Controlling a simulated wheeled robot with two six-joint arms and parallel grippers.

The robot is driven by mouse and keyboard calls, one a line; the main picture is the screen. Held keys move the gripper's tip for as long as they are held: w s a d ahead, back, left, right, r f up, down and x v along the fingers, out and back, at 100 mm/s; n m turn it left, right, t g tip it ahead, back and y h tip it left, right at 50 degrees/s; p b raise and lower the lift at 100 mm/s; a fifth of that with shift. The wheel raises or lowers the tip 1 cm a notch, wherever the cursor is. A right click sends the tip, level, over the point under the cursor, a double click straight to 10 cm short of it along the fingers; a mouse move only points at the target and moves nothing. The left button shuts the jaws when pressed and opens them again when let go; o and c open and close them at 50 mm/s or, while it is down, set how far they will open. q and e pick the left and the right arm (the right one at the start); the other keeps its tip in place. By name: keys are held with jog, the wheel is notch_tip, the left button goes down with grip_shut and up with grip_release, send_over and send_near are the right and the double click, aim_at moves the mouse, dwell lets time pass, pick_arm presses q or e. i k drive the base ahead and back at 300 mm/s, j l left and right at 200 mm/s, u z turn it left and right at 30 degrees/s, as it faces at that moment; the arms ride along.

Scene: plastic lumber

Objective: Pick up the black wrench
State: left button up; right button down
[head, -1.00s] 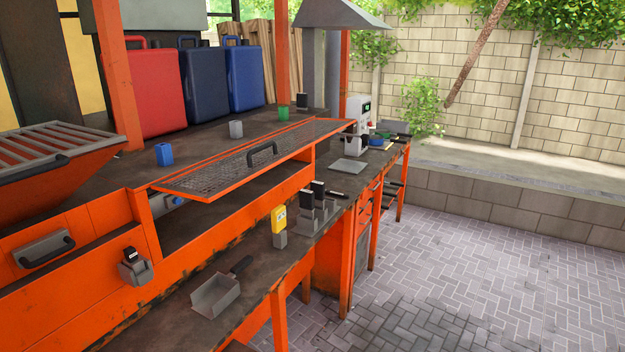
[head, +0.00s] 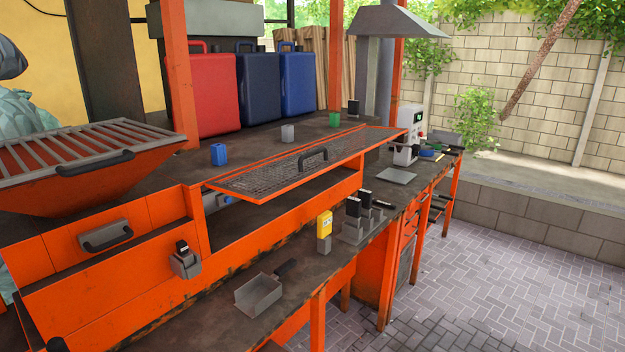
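I cannot make out a black wrench for certain in the head view. A small dark elongated item (head: 384,205) lies on the orange workbench (head: 222,318), right of the grey block holder, but it is too small to identify. Neither of my grippers can be recognised in view.
On the bench stand a grey scoop with a dark handle (head: 258,296), a yellow device (head: 324,232) and a grey block holder (head: 360,228). A mesh-topped orange lid (head: 270,172) sits above. Red (head: 208,95) and blue canisters line the back. Paved floor (head: 520,290) is clear at right.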

aim_at(379, 202)
jog(key=i+l+u, duration=0.25)
jog(key=i+l, duration=1.3)
jog(key=i, duration=0.15)
jog(key=u, duration=0.25)
jog(key=l+u, duration=0.8)
jog(key=k+l+u, duration=0.1)
jog(key=l+u, duration=0.3)
jog(key=k+l+u, duration=0.15)
jog(key=l+u, duration=0.25)
jog(key=l, duration=0.15)
